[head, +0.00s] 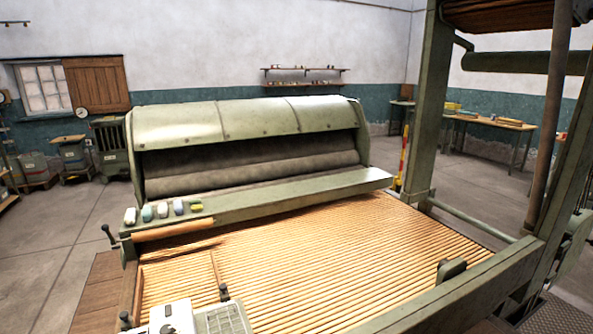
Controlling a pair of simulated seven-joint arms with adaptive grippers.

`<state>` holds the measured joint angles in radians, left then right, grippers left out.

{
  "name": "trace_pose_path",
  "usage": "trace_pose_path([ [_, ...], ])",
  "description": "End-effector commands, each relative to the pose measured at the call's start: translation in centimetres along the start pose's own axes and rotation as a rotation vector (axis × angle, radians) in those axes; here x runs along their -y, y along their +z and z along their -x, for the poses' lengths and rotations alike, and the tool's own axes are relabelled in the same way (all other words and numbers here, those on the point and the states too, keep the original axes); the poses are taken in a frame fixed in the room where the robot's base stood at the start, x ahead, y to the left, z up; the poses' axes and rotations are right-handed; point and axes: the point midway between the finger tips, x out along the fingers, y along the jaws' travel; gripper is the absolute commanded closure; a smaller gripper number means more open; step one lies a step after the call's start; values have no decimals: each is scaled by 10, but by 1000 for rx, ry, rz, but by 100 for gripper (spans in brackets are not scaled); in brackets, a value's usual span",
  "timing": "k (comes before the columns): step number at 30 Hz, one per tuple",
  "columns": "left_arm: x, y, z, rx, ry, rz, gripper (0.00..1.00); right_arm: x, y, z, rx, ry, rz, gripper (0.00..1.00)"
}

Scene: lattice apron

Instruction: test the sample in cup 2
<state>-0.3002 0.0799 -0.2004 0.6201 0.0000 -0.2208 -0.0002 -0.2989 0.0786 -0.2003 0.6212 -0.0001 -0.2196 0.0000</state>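No cup that I can make out by number shows in the head view. Several small rounded pieces sit in a row on the left end of the green machine's ledge: a white one (130,215), a teal one (147,213), a pale one (162,209), a lavender one (178,206) and a yellow-green one (196,206). They are too small to tell whether they are cups or samples. A white box-like thing (172,317) and a grey ribbed panel beside it are cut off by the bottom edge. Neither of my grippers is in view.
The slatted wooden lattice apron (300,265) fills the middle and looks bare. The green hooded machine (235,118) stands behind it. A green post (422,110) and front rail bound the right side. A dark block (451,269) sits by the rail.

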Motion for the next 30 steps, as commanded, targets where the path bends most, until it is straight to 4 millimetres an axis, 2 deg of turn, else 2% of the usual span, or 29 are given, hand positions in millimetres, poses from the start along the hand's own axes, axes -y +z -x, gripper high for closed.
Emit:
trace_pose_path([
  [1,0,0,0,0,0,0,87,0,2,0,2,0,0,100],
  [5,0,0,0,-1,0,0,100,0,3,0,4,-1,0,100],
  [30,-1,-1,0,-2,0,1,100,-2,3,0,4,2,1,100],
])
